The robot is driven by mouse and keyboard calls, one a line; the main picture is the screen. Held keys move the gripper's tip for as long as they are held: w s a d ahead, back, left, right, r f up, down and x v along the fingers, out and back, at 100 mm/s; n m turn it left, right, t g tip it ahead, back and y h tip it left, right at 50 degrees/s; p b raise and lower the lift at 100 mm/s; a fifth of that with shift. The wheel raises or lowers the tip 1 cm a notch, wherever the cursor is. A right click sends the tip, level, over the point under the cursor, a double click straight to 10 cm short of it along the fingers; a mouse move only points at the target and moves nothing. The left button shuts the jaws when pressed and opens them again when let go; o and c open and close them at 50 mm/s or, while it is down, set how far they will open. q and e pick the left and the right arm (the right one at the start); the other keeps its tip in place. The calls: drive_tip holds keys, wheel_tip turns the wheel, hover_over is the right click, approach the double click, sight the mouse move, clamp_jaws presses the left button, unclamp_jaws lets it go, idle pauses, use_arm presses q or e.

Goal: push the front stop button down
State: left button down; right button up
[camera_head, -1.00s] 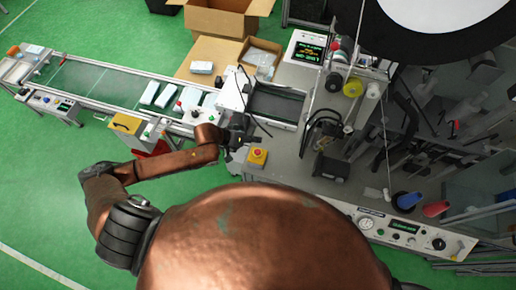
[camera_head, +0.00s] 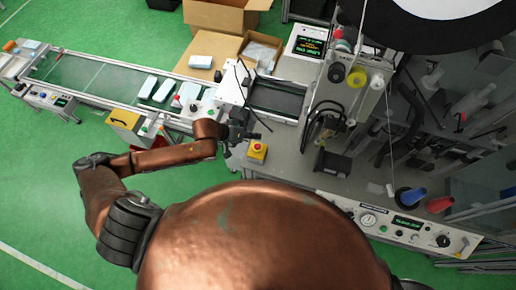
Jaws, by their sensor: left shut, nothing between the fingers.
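The front stop button is a red mushroom button on a yellow box (camera_head: 257,151), standing on the grey machine top near its front left corner. My left arm reaches in from the left, and my left gripper (camera_head: 244,130) is shut and empty. In the picture it lies just above and left of the yellow box, partly in front of the machine's edge. The red cap is visible and the fingers do not appear to touch it; their height over it is hard to judge. My right gripper is out of view.
A conveyor (camera_head: 105,83) with pale mask packs runs in from the left. A small yellow-topped box (camera_head: 125,119) stands at its front. A black upright part (camera_head: 332,162) is right of the button. A control panel (camera_head: 405,225) lines the machine's front right.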

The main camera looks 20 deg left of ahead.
sight(256, 147)
use_arm(q)
wheel_tip(256, 147, down, 4)
drive_tip(key=b, duration=0.3)
drive_tip(key=shift+r, duration=0.2)
drive_tip(key=shift+f+b, duration=0.4)
drive_tip(key=shift+f, duration=0.65)
drive_tip(key=shift+f, duration=0.2)
drive_tip(key=shift+f, duration=0.25)
idle(0.4)
